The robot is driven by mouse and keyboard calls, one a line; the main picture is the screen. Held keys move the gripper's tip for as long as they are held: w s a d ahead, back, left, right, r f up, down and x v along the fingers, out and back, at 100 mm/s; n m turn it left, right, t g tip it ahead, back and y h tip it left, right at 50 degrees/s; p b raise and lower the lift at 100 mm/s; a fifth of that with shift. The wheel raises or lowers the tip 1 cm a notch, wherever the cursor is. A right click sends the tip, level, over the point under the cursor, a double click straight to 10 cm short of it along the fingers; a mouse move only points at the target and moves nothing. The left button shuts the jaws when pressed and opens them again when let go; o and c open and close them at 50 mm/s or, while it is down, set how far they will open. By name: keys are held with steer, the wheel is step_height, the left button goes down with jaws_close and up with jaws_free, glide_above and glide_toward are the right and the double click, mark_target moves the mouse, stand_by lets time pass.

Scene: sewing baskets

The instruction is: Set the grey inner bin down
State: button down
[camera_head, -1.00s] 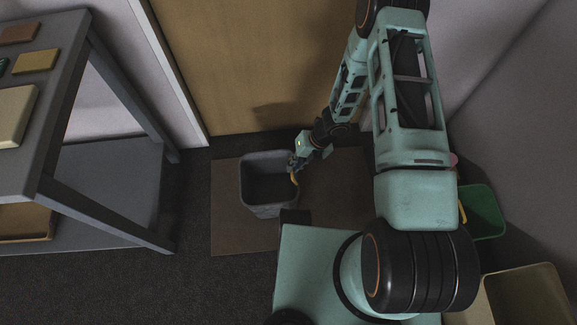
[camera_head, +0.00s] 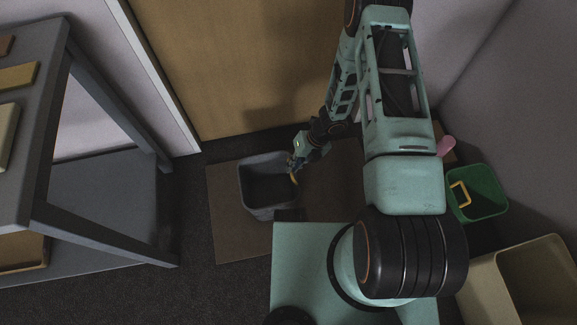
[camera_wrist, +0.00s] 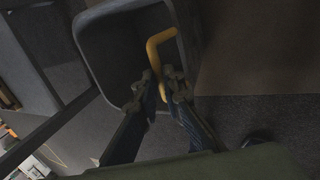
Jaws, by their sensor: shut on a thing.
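The grey inner bin (camera_head: 256,211) is upright and empty-looking, over the brown mat (camera_head: 228,240) in front of the wooden door. I cannot tell whether its base touches the mat. My gripper (camera_head: 293,168) is at the bin's right rim, shut on its yellow handle (camera_head: 293,178). In the wrist view, the grey bin (camera_wrist: 100,62) fills the upper middle, and the yellow handle (camera_wrist: 153,50) runs down between the fingertips of my gripper (camera_wrist: 160,84). The bin's underside is hidden.
A grey table (camera_head: 105,235) with a lower shelf stands at the left. A green bin (camera_head: 480,205) with a yellow handle and a beige bin (camera_head: 490,290) stand at the right. Dark carpet lies open between table and mat.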

steer(key=shift+f, duration=0.1)
steer(key=c, duration=2.1)
jaws_free()
steer(key=p+v, duration=0.4)
steer(key=v, duration=0.8)
